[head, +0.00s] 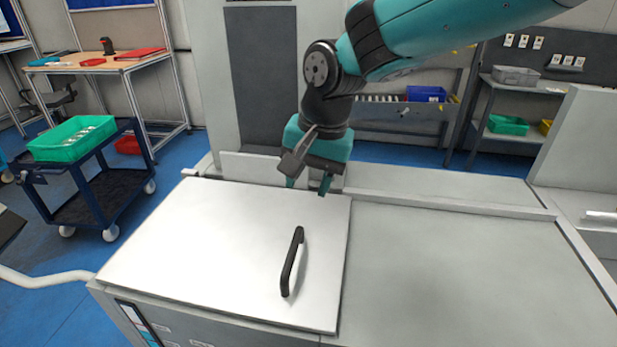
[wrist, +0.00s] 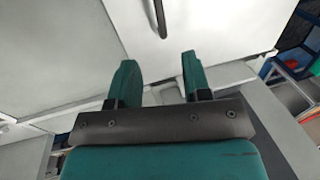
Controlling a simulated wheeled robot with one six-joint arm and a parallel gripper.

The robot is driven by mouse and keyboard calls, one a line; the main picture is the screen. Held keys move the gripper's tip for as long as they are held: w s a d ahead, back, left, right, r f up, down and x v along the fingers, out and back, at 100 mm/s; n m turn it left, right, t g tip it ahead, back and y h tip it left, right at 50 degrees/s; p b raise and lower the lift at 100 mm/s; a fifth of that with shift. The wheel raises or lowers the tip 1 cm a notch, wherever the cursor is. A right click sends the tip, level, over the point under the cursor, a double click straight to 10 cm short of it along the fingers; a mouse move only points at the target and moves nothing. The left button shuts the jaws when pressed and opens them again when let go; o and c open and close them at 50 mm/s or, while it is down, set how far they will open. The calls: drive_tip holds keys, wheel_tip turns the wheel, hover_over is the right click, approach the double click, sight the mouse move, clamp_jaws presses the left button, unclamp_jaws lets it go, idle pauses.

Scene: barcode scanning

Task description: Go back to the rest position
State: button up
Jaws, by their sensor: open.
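My gripper (head: 308,184) hangs from my teal and black arm above the back edge of the machine, beyond the white lid. It points down and is apart from the lid. In the wrist view the two teal fingers of my gripper (wrist: 159,82) stand apart with nothing between them. The white lid (head: 215,245) lies flat and closed on the machine top. Its black handle (head: 292,262) is in front of my gripper; part of the handle shows at the top of the wrist view (wrist: 160,15).
A grey machine top (head: 470,270) lies clear to the right of the lid. A dark blue cart (head: 90,190) with a green bin (head: 72,138) stands at the left. A wooden table (head: 90,63) is behind it. Shelves with a grey box (head: 515,75) stand at the back right.

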drive_tip(key=shift+r, duration=0.2)
drive_tip(key=s+d+r+n+y, duration=0.1)
drive_tip(key=s+d+n, duration=0.7)
drive_tip(key=s+d, duration=0.8)
drive_tip(key=s+r, duration=0.1)
drive_tip(key=s, duration=0.2)
drive_tip(key=shift+r+n+y, duration=0.4)
